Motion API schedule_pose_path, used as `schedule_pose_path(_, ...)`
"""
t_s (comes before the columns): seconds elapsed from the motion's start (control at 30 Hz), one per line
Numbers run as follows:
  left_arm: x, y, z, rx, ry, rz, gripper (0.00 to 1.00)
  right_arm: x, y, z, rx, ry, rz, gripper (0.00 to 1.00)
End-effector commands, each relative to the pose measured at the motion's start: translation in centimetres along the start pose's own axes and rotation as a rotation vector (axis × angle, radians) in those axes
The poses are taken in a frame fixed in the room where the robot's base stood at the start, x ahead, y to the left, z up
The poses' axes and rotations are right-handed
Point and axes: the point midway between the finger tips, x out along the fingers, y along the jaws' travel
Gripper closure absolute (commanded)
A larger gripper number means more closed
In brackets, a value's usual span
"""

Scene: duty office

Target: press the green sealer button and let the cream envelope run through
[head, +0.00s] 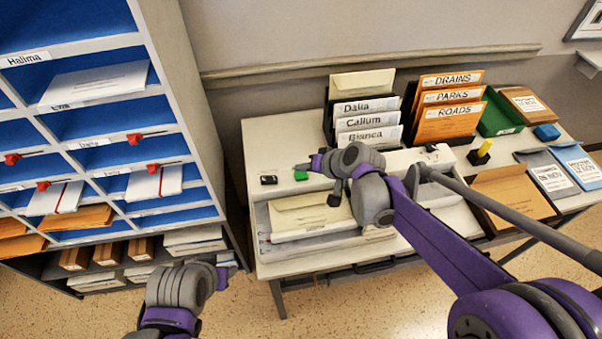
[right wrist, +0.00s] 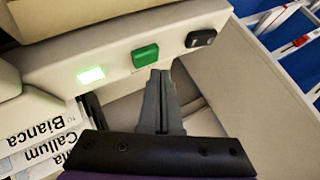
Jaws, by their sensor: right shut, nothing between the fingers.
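The green button (head: 300,175) sits on the pale sealer next to a black switch (head: 268,180). In the right wrist view the green button (right wrist: 146,56) is between the black switch (right wrist: 200,38) and a lit pale-green lamp (right wrist: 90,75). A cream envelope (head: 300,219) lies flat at the sealer's front. My right gripper (head: 309,167) is shut and empty, its tips (right wrist: 160,72) close beside the green button; I cannot tell whether they touch it. My left gripper (head: 229,268) is low, left of the table, its jaw state unclear.
A rack with Dalia, Callum and Bianca labels (head: 366,120) and a second with orange folders (head: 448,110) stand behind. A green tray (head: 498,115) and flat envelopes are at right. A blue pigeonhole shelf (head: 108,82) stands close on the left.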

Motion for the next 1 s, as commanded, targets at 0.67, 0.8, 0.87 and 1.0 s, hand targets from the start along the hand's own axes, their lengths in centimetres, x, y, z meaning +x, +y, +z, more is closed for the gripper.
schedule_pose_path(0.67,0.56,0.00,0.44,0.000,-0.003,0.000,0.49,0.62,0.45,0.45,0.000,0.000,0.000,1.00)
schedule_pose_path(0.8,0.65,0.00,0.52,0.000,-0.003,0.000,0.49,0.72,0.53,0.53,0.000,0.000,0.000,1.00)
schedule_pose_path(0.87,0.70,0.00,0.55,0.000,-0.004,0.000,0.49,0.78,0.57,0.58,0.000,0.000,0.000,1.00)
schedule_pose_path(1.0,0.81,0.00,0.64,0.000,-0.004,0.000,0.49,0.90,0.65,0.67,0.000,0.000,0.000,1.00)
